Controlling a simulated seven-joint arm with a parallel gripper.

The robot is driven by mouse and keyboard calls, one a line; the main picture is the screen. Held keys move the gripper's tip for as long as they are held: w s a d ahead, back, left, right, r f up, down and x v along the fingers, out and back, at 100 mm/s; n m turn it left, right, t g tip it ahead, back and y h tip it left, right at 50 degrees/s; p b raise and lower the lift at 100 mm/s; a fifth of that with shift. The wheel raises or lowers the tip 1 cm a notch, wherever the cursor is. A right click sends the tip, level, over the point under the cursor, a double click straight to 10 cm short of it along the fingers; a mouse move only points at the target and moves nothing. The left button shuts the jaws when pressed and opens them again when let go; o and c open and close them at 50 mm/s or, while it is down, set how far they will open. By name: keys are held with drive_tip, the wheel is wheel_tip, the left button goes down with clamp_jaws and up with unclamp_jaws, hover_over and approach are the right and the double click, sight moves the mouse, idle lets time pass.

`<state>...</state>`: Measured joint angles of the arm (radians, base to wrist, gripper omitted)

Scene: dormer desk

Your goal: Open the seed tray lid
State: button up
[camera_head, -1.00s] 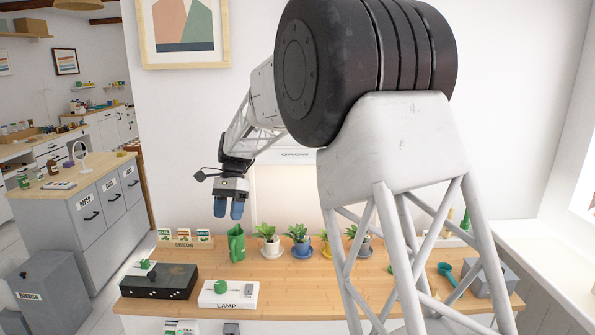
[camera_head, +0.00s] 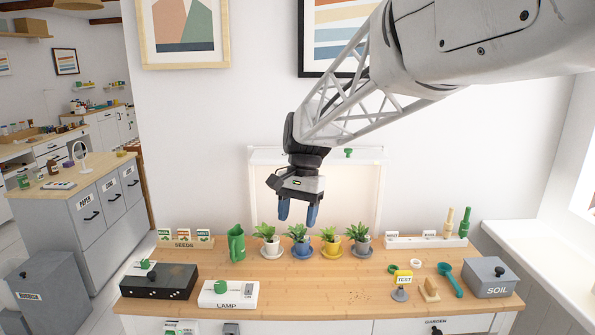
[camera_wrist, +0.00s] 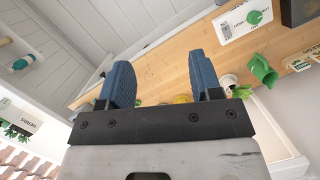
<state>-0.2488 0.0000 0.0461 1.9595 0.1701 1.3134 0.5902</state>
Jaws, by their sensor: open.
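My gripper (camera_head: 298,214) is open and empty, fingers pointing down, above the blue and yellow plant pots in the head view. Its two blue fingers also show spread apart in the wrist view (camera_wrist: 161,66). A wooden holder marked SEEDS (camera_head: 184,244) stands at the back left of the desk with several seed packets, left of my gripper. A black box (camera_head: 158,285) with a green knob on top sits at the front left. No lid is labelled as the seed tray's, so I cannot tell which thing it is.
A green jug (camera_head: 236,243) and several potted plants stand along the back of the desk (camera_head: 300,284). A white LAMP box (camera_head: 228,294) is at front left. A grey SOIL box (camera_head: 490,278) and a teal scoop (camera_head: 449,280) are at right. The front middle is clear.

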drive_tip(key=s+d+f+n+t, duration=0.1)
drive_tip(key=s+d+f, duration=0.1)
drive_tip(key=s+d, duration=0.4)
drive_tip(key=s+d+f+n+t+h, duration=0.1)
drive_tip(key=s+d, duration=0.5)
drive_tip(key=s, duration=0.8)
drive_tip(key=s+d+f+n+t, duration=0.2)
drive_tip(key=s+d, duration=0.4)
drive_tip(key=s, duration=0.4)
drive_tip(key=shift+d+f+t+h, duration=0.3)
drive_tip(key=shift+f+t, duration=0.2)
drive_tip(key=shift+f, duration=0.35)
